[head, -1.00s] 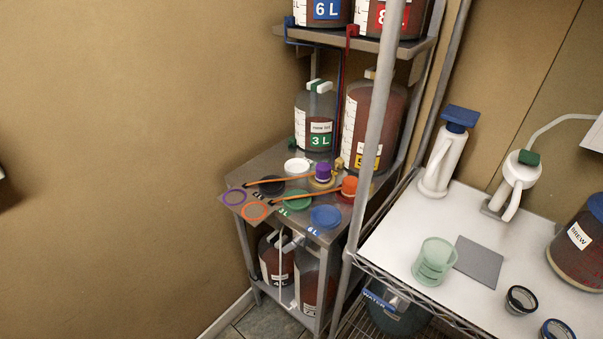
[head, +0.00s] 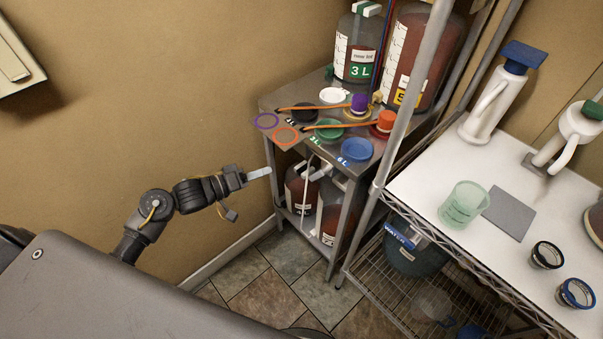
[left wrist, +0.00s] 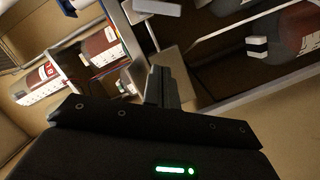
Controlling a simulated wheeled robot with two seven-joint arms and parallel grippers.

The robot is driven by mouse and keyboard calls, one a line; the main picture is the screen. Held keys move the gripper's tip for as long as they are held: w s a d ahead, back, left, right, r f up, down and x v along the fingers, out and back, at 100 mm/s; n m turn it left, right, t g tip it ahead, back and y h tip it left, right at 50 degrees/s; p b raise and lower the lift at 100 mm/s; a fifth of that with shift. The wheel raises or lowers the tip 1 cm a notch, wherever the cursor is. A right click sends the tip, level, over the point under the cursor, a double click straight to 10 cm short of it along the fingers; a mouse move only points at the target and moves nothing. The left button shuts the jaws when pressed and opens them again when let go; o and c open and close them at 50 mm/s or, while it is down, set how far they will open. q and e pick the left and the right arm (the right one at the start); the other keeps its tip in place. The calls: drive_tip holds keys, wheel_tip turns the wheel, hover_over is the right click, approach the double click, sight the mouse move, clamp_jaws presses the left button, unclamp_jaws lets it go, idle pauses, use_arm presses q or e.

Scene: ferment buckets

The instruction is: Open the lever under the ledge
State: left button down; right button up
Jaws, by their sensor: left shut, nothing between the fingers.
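My left gripper (head: 262,172) is shut and empty, just left of the small steel table (head: 290,97) and a little below its top edge. Its closed fingers also show in the left wrist view (left wrist: 158,86). Under the tabletop stand two jugs of red-brown liquid, a left one (head: 300,193) and a right one (head: 330,218), with pale handles and fittings at their tops. I cannot pick out a lever there for sure, as the tabletop hides part of that space. The fingers appear apart from the jugs. My right gripper is not in view.
On the tabletop are coloured lids, such as a blue one (head: 357,150), orange sticks and a 3 L jug (head: 358,50). A metal post (head: 415,90) and a white worktop (head: 425,190) stand to the right. The tiled floor (head: 265,300) in front is clear.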

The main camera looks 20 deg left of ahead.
sight(312, 178)
use_arm(q)
drive_tip(key=shift+w+f+n, duration=0.1)
drive_tip(key=shift+n, duration=0.5)
drive_tip(key=w+d+f+p, duration=0.2)
drive_tip(key=w+d, duration=0.3)
drive_tip(key=d, duration=0.4)
drive_tip(key=shift+w+d+f, duration=0.3)
drive_tip(key=shift+w+f, duration=0.1)
drive_tip(key=shift+f, duration=0.25)
drive_tip(key=shift+s, duration=0.1)
drive_tip(key=shift+s+d+f+n+h+p, duration=0.3)
drive_tip(key=shift+d+f+n+p, duration=0.3)
drive_tip(key=shift+n+p, duration=0.4)
drive_tip(key=shift+f, duration=0.15)
